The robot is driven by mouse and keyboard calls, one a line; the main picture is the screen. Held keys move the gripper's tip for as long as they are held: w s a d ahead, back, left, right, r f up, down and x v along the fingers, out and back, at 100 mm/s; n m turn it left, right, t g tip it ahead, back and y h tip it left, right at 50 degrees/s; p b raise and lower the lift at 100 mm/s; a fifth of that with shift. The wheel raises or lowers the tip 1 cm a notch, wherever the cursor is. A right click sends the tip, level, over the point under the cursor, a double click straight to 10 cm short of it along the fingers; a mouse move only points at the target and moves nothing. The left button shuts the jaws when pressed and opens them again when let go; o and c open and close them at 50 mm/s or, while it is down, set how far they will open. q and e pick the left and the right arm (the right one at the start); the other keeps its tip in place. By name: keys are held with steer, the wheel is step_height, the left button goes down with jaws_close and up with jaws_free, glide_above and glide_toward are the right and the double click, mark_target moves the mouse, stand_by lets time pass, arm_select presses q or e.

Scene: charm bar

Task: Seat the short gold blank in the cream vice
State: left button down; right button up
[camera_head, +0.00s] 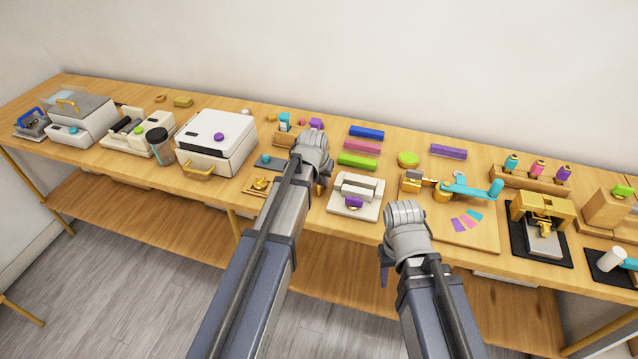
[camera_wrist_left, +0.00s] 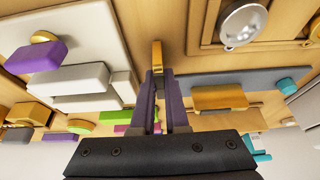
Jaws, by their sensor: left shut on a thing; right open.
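My left gripper (camera_head: 322,186) is left of the cream vice, its fingers mostly hidden behind the wrist in the head view. In the left wrist view its purple fingers (camera_wrist_left: 160,82) are shut on a narrow gold blank (camera_wrist_left: 157,56), which sticks out past the tips. The cream vice (camera_head: 340,206) has a pale base, two cream jaw blocks and a purple knob; it also shows in the left wrist view (camera_wrist_left: 93,27), left of the fingers and apart from the blank. My right gripper (camera_head: 384,272) is open in front of the table edge, its fingers partly hidden.
A grey tray (camera_wrist_left: 262,78) with another gold piece (camera_wrist_left: 218,98) lies right of the fingers in the wrist view. A wooden frame with a round metal cup (camera_wrist_left: 243,22) is nearby. Blue, pink and green bars (camera_head: 357,161) lie behind the vice. A turquoise-armed tool (camera_head: 470,190) stands right.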

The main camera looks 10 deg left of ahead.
arm_select(q)
steer(key=shift+f+b, duration=0.2)
steer(key=shift+b, duration=0.1)
steer(key=c, duration=0.9)
jaws_free()
steer(key=shift+r, duration=0.1)
